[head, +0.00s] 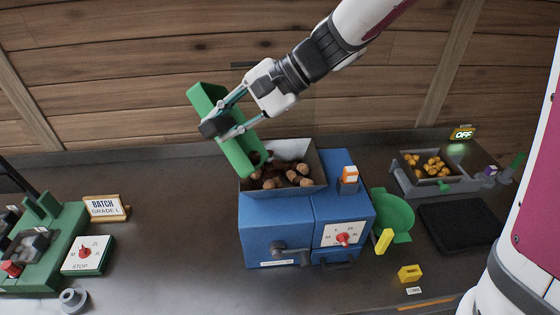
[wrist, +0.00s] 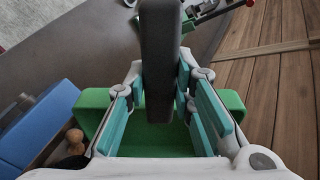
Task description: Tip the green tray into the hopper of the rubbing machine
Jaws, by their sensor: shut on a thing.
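The green tray (head: 240,155) is tilted steeply, with its lower end at the left rim of the hopper (head: 306,183). My gripper (head: 217,127) is shut on a dark grip piece at the tray and holds it above the machine; the green tray (wrist: 92,99) also shows behind the fingers in the wrist view. Several brown chestnuts (head: 288,174) lie in the hopper, some close to the tray's lower end. The tray's inside is mostly hidden, so I cannot tell whether it still holds any. The hopper sits on the blue rubbing machine (head: 270,222), which has a red dial and a dark crank.
A green machine (head: 48,235) and a "BATCH GRADE L" sign (head: 104,207) stand at the left. A green round dish (head: 392,212), a black mat (head: 460,226) and a grey crate (head: 459,186) of orange-yellow pieces are at the right. Bare counter lies left of the blue machine.

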